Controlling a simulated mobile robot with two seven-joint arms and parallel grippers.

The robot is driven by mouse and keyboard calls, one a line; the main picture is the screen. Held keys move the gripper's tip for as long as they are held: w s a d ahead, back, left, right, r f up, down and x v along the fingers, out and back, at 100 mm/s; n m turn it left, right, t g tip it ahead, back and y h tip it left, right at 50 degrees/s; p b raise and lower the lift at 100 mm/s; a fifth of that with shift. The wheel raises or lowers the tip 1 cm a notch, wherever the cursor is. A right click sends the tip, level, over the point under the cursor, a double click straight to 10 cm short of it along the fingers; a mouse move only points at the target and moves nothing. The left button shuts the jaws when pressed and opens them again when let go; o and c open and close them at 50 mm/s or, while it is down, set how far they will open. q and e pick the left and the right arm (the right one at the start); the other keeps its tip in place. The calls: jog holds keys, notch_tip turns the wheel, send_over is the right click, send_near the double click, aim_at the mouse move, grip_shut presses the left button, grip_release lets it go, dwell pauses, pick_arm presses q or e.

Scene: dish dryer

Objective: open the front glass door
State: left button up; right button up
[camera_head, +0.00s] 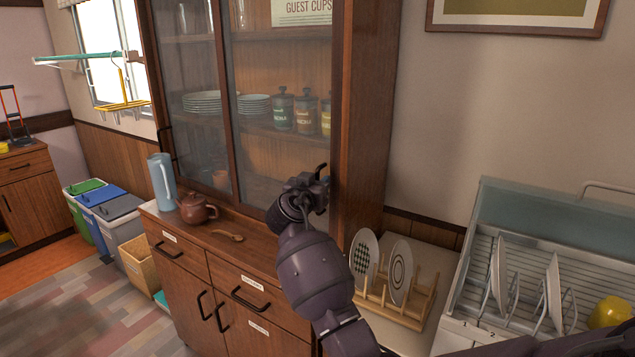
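A wooden cabinet has two glass doors side by side. The left glass door (190,100) has a dark handle (166,140) at its left edge. The right glass door (262,75) shows shelves with plates and jars behind it. Both doors look closed. I cannot clearly tell which panel is in front. My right gripper (318,178) is at the lower right edge of the right glass door, by its wooden frame. My own wrist hides the fingers, so I cannot tell whether they are open, or touch a handle there. My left gripper is not in view.
The cabinet ledge (255,250) holds a blue pitcher (161,182), a brown teapot (196,208) and a wooden spoon (228,235). To the right are a wooden plate rack (398,312) with two plates and a dish dryer (570,235). Bins (115,208) stand at left.

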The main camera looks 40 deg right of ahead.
jog(key=shift+w+d, duration=0.2)
jog(key=shift+d, duration=0.05)
jog(key=shift+c, duration=0.3)
grip_shut()
